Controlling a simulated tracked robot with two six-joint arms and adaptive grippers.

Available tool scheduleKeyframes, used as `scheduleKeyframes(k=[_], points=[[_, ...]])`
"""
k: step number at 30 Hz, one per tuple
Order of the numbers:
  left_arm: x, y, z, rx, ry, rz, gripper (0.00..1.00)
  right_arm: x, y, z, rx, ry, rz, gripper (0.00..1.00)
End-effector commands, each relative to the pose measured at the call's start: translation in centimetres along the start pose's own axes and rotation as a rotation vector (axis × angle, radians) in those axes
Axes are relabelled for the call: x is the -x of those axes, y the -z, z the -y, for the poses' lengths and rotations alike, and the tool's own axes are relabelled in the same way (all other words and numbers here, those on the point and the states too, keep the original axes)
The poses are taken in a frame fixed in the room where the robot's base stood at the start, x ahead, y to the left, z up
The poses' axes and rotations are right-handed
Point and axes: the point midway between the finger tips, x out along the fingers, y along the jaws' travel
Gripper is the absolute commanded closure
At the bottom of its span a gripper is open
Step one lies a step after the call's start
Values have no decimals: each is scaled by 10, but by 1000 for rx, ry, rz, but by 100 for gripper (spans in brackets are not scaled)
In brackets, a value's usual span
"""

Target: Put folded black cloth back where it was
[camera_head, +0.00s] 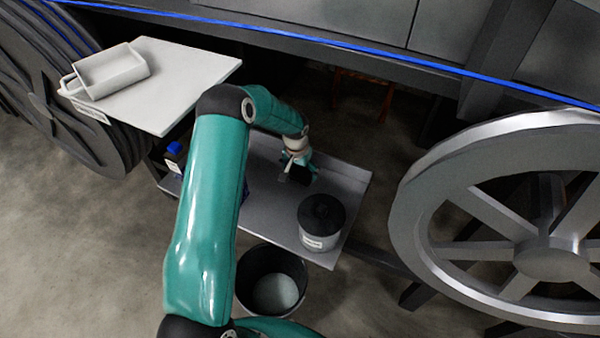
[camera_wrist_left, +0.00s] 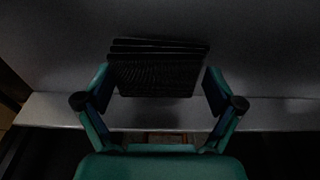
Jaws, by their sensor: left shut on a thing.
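The folded black cloth (camera_wrist_left: 155,72) shows in the left wrist view as a stack of dark layers between my two teal fingers. My left gripper (camera_wrist_left: 158,88) is shut on it, one finger at each side. In the head view my left gripper (camera_head: 300,165) reaches down over the grey lower shelf (camera_head: 272,215), towards its back edge. There the cloth (camera_head: 299,175) is a small dark patch at the fingertips, partly hidden by the gripper. The wrist view is dark, and I cannot tell whether the cloth touches the shelf. My right gripper is not in view.
A lidded pot (camera_head: 321,222) stands on the shelf to the right of my gripper. A dark bucket (camera_head: 272,280) is in front. A white board (camera_head: 190,75) with a white tray (camera_head: 108,70) is at upper left. A large spoked wheel (camera_head: 420,220) stands at right. A blue cable (camera_head: 330,46) crosses the top.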

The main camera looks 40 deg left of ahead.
Motion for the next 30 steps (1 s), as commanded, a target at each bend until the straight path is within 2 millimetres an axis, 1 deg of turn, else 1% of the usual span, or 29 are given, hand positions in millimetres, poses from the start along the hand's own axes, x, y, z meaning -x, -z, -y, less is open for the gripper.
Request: scheduleKeyframes(k=[1,3,11,14,15,16,26,30], points=[[-7,-2,0,0,0,3,40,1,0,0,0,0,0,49],[-13,-3,0,-1,0,2,40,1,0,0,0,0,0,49],[-14,-2,0,-1,0,0,40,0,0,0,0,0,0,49],[-17,-2,0,-1,0,0,40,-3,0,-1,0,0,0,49],[-16,-2,0,-2,0,0,2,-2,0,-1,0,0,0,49],[-16,-2,0,-2,0,0,0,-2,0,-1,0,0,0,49],[-15,-2,0,-2,0,0,0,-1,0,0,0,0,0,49],[-8,-1,0,-2,0,-1,0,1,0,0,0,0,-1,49]])
